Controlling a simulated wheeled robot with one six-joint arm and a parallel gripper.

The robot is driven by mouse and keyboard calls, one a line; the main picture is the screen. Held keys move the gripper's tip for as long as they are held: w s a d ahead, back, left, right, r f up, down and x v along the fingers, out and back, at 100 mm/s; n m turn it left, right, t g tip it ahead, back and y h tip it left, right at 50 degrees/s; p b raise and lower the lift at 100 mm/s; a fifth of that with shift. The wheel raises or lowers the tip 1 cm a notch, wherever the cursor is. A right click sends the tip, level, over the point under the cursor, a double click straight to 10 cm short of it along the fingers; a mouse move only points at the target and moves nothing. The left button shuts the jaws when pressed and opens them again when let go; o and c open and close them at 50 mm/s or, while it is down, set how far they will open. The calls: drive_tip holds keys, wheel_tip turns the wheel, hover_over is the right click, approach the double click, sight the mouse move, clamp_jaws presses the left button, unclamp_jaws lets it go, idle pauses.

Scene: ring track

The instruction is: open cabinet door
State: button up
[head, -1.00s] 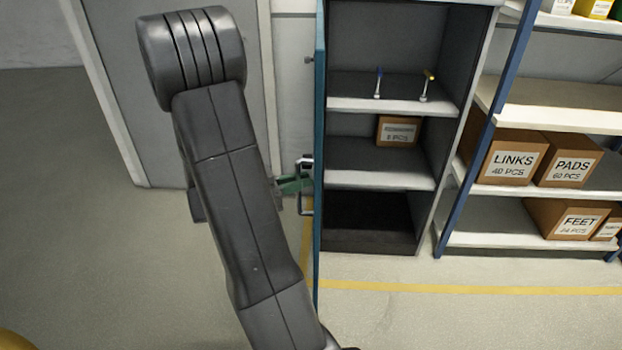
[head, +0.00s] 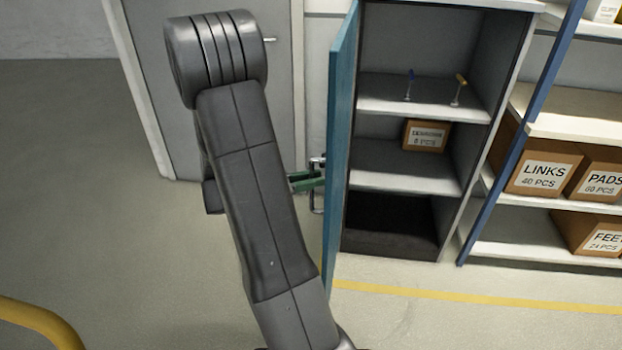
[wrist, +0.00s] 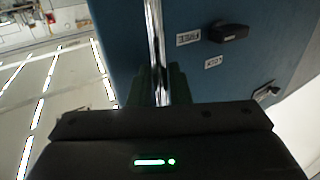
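The tall cabinet (head: 390,245) stands with its blue door (head: 340,140) wide open, swung out on the left side. The door's blue face (wrist: 245,65) also fills much of the wrist view, with a dark latch and small labels on it. A chrome bar handle (head: 316,200) is on the door's left side. In the wrist view the handle (wrist: 156,45) runs between the green fingers of my gripper (wrist: 158,88), which lie close on both sides of it. In the head view my gripper (head: 308,181) is at the handle, and the door's edge partly hides the fingertips.
Inside the cabinet are shelves with a small box (head: 426,136) and two small upright items. A rack (head: 545,125) with labelled boxes stands to the right. A grey door (head: 220,130) is behind my arm. A yellow rail (head: 40,322) is at lower left. The floor at left is clear.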

drive_tip(key=v, duration=1.4)
drive_tip(key=shift+b, duration=0.45)
drive_tip(key=shift+d, duration=0.1)
drive_tip(key=x, duration=1.4)
drive_tip(key=shift+p, duration=0.45)
drive_tip(key=shift+s, duration=0.1)
